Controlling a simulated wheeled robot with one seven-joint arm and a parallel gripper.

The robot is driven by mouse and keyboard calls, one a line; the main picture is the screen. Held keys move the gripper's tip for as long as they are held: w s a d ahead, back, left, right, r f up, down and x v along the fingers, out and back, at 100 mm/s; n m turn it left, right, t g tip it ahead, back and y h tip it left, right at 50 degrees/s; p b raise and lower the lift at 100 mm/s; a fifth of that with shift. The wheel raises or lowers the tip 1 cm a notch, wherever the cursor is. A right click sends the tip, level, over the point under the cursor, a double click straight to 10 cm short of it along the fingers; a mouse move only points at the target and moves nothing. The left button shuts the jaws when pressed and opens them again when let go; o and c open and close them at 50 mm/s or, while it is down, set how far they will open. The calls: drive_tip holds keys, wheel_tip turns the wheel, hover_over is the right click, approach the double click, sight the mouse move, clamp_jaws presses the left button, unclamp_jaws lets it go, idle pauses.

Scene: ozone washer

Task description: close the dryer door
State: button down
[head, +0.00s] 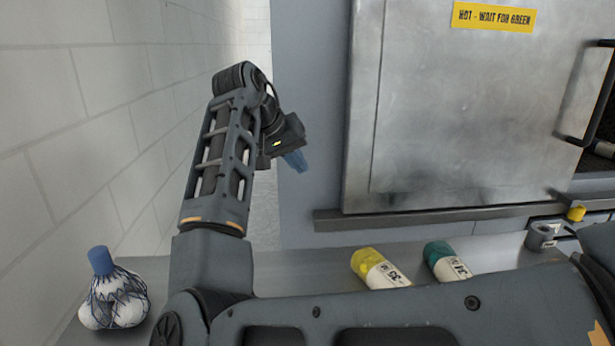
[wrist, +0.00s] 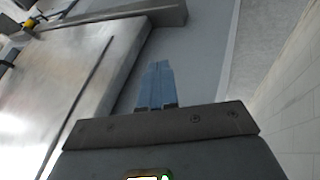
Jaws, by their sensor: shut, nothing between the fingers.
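The dryer door (head: 470,110) is a large brushed-metal panel with a yellow "HOT - WAIT FOR GREEN" label (head: 494,17). A black bar handle (head: 570,138) is at its right side. A dark gap shows past its right edge, so it looks not fully shut. My gripper (head: 298,162) is left of the door, in front of the grey cabinet side, apart from the door. Its blue fingers are together and empty; in the wrist view they (wrist: 158,68) point along the grey panel, with the metal door (wrist: 60,85) to the left.
A metal ledge (head: 420,217) runs below the door. On the counter below are a yellow-capped bottle (head: 380,268), a green-capped bottle (head: 447,262), a grey roll (head: 540,236) and a netted white bundle (head: 113,297). A tiled wall (head: 80,130) closes off the left.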

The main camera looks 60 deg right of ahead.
drive_tip(key=p, duration=0.1)
approach(342, 196)
drive_tip(key=w+f, duration=0.2)
drive_tip(key=f, duration=0.1)
drive_tip(key=shift+w+a+f, duration=0.1)
drive_tip(key=shift+w+a, duration=0.05)
drive_tip(key=shift+w, duration=0.25)
drive_tip(key=shift+s+d+f+p, duration=0.25)
drive_tip(key=shift+s+d+p, duration=0.35)
drive_tip(key=shift+s+d, duration=0.55)
drive_tip(key=shift+s+d+f, duration=0.1)
drive_tip(key=shift+s+d, duration=0.25)
drive_tip(key=shift+s, duration=0.1)
